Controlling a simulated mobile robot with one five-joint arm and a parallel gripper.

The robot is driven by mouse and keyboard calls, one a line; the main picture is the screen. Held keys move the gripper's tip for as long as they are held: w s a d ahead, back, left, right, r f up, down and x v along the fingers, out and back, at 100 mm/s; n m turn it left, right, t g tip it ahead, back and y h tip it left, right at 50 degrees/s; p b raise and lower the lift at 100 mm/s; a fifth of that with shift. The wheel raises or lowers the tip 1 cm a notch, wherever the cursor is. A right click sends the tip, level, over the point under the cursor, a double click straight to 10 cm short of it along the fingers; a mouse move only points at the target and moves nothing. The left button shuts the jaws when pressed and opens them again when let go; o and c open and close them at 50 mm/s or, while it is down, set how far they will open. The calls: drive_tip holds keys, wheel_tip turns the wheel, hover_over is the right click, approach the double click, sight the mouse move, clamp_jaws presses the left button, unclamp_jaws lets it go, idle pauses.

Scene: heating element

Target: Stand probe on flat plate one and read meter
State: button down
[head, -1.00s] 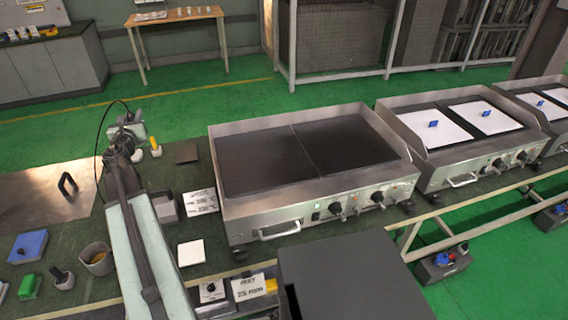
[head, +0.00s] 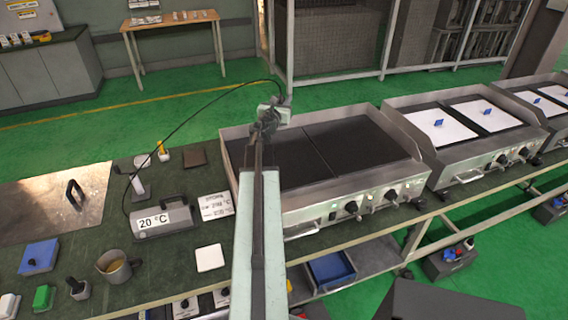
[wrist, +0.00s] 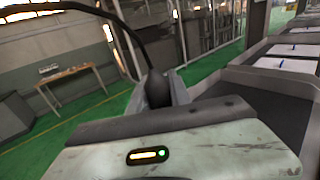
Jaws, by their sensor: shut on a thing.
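My gripper (head: 273,113) is shut on the probe, whose dark handle (wrist: 157,90) and cable show in the wrist view. The probe's tip is hidden. In the head view my gripper appears over the back of the left dark plate (head: 289,158) of the nearest griddle; I cannot tell its height. A second dark plate (head: 355,140) lies to the right; no plate number is readable. The grey meter (head: 163,220) stands on the bench left of the griddle, its display showing 20 °C. The black cable runs from it to my gripper.
A mug (head: 114,268) and a blue block (head: 39,256) are at left. Griddles with white sheets (head: 441,127) stand at right. The nearest griddle's plates look bare.

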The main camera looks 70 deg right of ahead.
drive_tip(key=shift+w+a+f, duration=0.15)
drive_tip(key=shift+w+a, duration=0.05)
drive_tip(key=shift+w, duration=0.05)
drive_tip(key=a+f+m+g+b, duration=0.1)
drive_tip(key=a+f+b, duration=0.1)
drive_tip(key=f+b, duration=0.4)
drive_tip(key=a+f+g+b, duration=0.1)
drive_tip(key=f+b, duration=0.6)
drive_tip(key=s+a+f+m+g+b, duration=0.1)
drive_tip(key=a+f+g+b, duration=0.1)
drive_tip(key=f+b, duration=0.5)
drive_tip(key=shift+a+m, duration=0.3)
drive_tip(key=shift+a, duration=0.05)
drive_tip(key=shift+r, duration=0.25)
drive_tip(key=shift+f, duration=0.2)
drive_tip(key=c, duration=1.2)
unclamp_jaws()
drive_tip(key=shift+r, duration=0.1)
